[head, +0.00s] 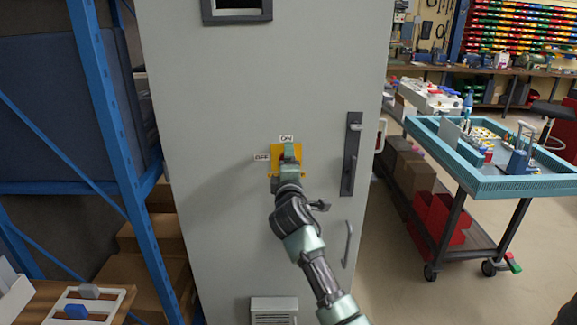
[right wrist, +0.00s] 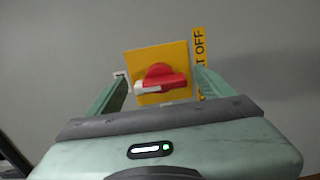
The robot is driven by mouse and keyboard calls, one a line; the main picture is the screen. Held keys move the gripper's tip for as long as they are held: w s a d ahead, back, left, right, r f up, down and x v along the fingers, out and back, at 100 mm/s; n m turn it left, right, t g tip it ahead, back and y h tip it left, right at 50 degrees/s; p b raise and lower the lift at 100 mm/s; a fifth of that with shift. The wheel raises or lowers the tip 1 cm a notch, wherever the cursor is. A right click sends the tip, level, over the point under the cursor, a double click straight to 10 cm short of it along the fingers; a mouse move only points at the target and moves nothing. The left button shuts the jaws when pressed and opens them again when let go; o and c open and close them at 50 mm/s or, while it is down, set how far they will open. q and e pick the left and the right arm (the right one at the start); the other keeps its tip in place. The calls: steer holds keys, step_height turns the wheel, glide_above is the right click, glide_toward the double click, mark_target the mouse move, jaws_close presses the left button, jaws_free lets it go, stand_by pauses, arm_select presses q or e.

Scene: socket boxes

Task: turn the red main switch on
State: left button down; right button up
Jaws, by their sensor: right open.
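The red main switch (right wrist: 160,80) is a rotary handle with a white tip on a yellow plate (right wrist: 178,55), on the grey cabinet door (head: 215,210). In the right wrist view the handle lies nearly level, its white tip pointing left toward a small white label. In the head view the ON label (head: 286,138) is above the plate and the OFF label (head: 261,157) is left of it. My right gripper (head: 289,155) is in front of the plate, hiding the handle there. Its fingers are open on either side of the handle, with gaps visible. My left gripper is out of view.
A dark door handle (head: 351,155) is right of the switch. A blue shelf frame (head: 115,150) stands left of the cabinet. A teal-topped cart (head: 520,185) stands at right, with open floor in front of it.

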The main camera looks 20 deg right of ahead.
steer(key=b+v, duration=0.1)
steer(key=v, duration=0.6)
steer(key=shift+s, duration=0.35)
steer(key=shift+a+f, duration=0.1)
